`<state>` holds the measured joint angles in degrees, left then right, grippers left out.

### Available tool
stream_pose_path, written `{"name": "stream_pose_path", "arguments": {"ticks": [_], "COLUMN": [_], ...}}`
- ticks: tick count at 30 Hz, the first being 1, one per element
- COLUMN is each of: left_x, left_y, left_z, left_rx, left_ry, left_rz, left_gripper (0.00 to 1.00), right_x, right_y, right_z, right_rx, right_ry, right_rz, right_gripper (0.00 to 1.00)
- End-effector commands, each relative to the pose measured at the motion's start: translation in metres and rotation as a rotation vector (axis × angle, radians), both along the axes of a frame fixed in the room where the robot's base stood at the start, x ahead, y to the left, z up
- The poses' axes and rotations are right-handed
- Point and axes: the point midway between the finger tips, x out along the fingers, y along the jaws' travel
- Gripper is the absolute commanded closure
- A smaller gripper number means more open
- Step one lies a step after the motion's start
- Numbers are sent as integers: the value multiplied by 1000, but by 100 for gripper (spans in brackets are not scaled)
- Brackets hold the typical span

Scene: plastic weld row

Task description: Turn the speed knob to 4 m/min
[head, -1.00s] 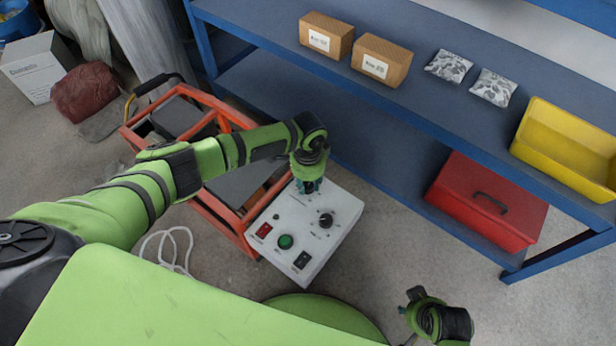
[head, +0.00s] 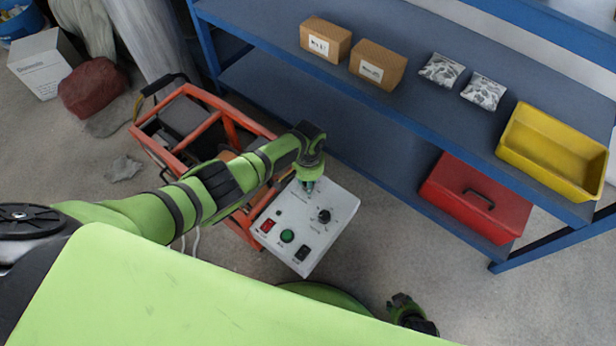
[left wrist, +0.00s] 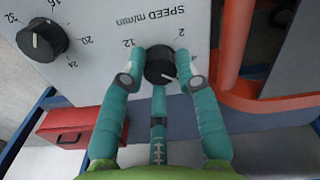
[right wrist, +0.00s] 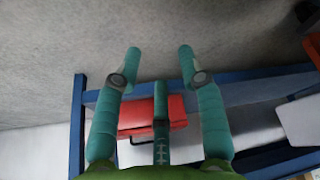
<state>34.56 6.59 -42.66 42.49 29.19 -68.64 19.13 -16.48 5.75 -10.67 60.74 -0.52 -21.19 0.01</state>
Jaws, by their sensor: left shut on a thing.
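The black speed knob (left wrist: 159,62) sits on the white control panel (head: 322,208), under upside-down "SPEED m/min" lettering. My left gripper (left wrist: 161,70) has its teal fingers on both sides of the knob, shut on it. A 2 and a 12 show around the dial; other marks are partly hidden by the fingers. In the head view my left gripper (head: 308,185) is at the panel's far edge and hides this knob. My right gripper (right wrist: 158,60) is open and empty.
A second black knob (head: 324,215), a red switch (head: 267,225), a green button (head: 287,235) and a black switch (head: 302,253) are on the same panel. The orange frame (head: 207,125) adjoins it. A blue shelf (head: 405,115) with a red toolbox (head: 477,197) stands to the right.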

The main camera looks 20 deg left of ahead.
Motion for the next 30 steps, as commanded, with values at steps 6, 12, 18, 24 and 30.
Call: {"name": "stream_pose_path", "arguments": {"ticks": [6, 12, 18, 24, 30], "left_x": [-2, -2, -2, -1, -1], "left_y": [-2, -2, -1, -1, -1], "left_z": [0, 0, -1, -1, -1], "left_rx": [-4, -3, -2, -1, -1], "left_ry": [6, 5, 5, 4, 2], "left_rz": [201, 355, 465, 529, 550], "left_gripper": [100, 100, 100, 100, 100], "right_x": [2, 3, 3, 3, 3], "right_y": [-3, -4, -5, -6, -6], "right_z": [1, 2, 2, 2, 2], "right_rx": [2, 3, 4, 5, 6], "right_ry": [-34, -56, -68, -74, -77], "right_rz": [7, 11, 13, 14, 14], "right_gripper": [60, 60, 60, 60, 60]}}
